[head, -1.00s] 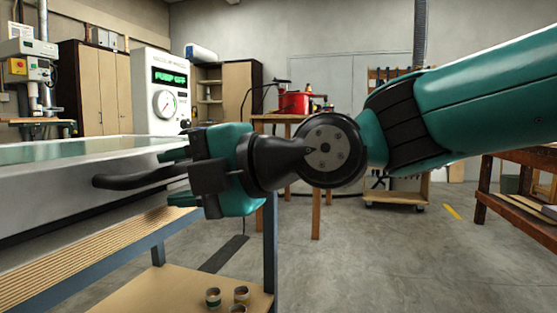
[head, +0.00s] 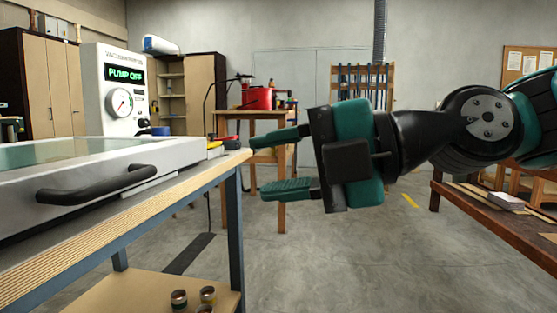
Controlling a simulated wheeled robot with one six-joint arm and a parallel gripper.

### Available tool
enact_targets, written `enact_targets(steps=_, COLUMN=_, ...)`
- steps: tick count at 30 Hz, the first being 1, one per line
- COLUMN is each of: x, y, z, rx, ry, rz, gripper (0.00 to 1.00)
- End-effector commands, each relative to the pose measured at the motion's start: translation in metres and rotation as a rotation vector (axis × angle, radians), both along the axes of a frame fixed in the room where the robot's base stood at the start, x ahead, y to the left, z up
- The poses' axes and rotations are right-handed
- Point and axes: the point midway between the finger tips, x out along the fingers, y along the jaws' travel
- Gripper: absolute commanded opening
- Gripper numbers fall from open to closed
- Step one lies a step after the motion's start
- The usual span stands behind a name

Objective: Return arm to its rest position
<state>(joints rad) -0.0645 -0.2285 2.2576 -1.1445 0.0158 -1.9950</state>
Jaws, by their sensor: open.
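My gripper (head: 288,162) is in the middle of the head view, with its two teal fingers spread apart and pointing left. Nothing is between the fingers. My arm reaches in from the right edge, with its black wrist joint at the right. The gripper is to the right of the table corner and apart from the black handle (head: 96,186) on the front of the white press (head: 120,160).
The workbench (head: 150,215) with the press fills the left. A vacuum unit (head: 112,95) behind it reads "PUMP OFF". A brown bench (head: 500,228) is at the right. Open floor lies between.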

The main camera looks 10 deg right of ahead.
Motion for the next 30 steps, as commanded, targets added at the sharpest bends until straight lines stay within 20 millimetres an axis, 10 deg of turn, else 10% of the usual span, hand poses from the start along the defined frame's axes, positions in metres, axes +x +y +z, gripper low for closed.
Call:
enact_targets(steps=13, x=-0.002, y=-0.001, z=-0.011, rx=-0.015, ry=0.106, rz=-0.022, gripper=0.42)
enact_targets(steps=30, x=-0.065, y=-0.073, z=-0.168, rx=-0.143, ry=1.661, rz=-1.031, gripper=0.42)
